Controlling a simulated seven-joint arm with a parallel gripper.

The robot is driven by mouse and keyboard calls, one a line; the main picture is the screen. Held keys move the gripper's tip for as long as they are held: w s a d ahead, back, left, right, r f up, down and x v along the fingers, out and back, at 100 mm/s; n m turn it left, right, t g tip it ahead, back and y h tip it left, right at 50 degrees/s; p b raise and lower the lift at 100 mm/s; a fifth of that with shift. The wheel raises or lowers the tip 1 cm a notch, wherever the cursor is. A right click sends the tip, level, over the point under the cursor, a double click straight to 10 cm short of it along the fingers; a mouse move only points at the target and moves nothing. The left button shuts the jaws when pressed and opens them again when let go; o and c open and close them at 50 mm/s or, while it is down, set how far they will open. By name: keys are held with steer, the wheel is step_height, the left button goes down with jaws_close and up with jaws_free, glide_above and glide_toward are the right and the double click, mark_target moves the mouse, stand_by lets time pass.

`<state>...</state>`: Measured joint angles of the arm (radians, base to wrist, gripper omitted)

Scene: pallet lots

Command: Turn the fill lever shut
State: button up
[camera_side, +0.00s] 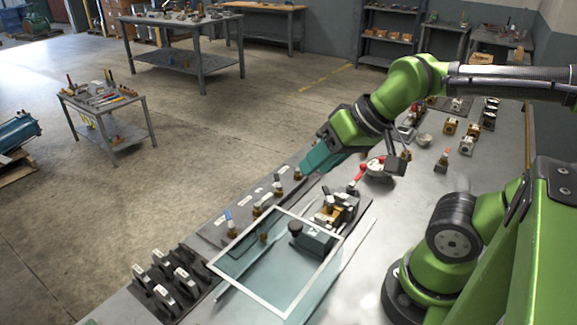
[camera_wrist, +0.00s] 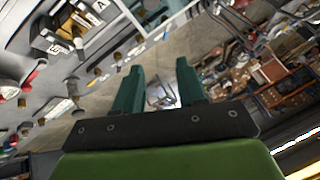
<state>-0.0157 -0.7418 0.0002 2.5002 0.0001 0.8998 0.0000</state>
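My gripper (camera_side: 309,169) points down and left above the back edge of the bench. In the wrist view its two teal fingers (camera_wrist: 160,66) stand apart with nothing between them. A row of small brass valves with labels runs along a grey strip, including one with a blue handle (camera_side: 229,216) and one close to my fingertips (camera_side: 297,174). A red lever (camera_side: 359,174) stands by a round white part (camera_side: 376,167), to the right of the gripper. The labels are too small to read, so I cannot tell which lever is the fill lever.
A framed clear panel (camera_side: 222,275) covers the front of the bench, near a dark block with a knob (camera_side: 312,239). Several black-and-white clips (camera_side: 163,294) stand at front left. Brass-and-white blocks (camera_side: 466,145) stand at right. Open floor (camera_side: 200,125) lies behind the bench.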

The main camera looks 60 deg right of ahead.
steer(key=w+a+f+g, duration=0.2)
steer(key=w+g, duration=0.2)
steer(key=w, duration=0.6)
steer(key=m+g+h, duration=0.2)
steer(key=m+g, duration=0.1)
glide_above(228, 214)
steer(key=shift+f, duration=0.65)
step_height(228, 214, down, 16)
steer(key=shift+r, duration=0.1)
steer(key=shift+c, duration=0.3)
jaws_close()
